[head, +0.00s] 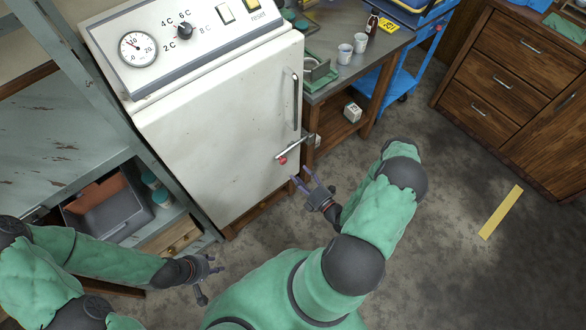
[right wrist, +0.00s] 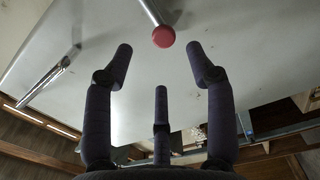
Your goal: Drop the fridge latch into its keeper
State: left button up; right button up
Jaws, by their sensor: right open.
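The fridge latch (head: 295,149) is a thin metal bar with a red knob, low on the right side of the white fridge door (head: 222,125). It slants, with the knob at its lower left end. In the right wrist view the red knob (right wrist: 163,37) shows just beyond and between the fingertips. My right gripper (head: 303,177) is open and empty, close below and right of the knob, apart from it. I cannot clearly make out the keeper; the bar's far end is near the door's right edge. My left gripper (head: 212,278) is open and empty, low left of the fridge.
A vertical door handle (head: 295,100) is above the latch. A bench (head: 345,75) with white cups (head: 345,53) stands right of the fridge, with a small white box (head: 352,112) on its lower shelf. A shelf with a grey bin (head: 105,208) is at left.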

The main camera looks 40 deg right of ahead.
jog(key=s, duration=0.4)
jog(key=shift+s+d, duration=0.2)
dwell(0.9)
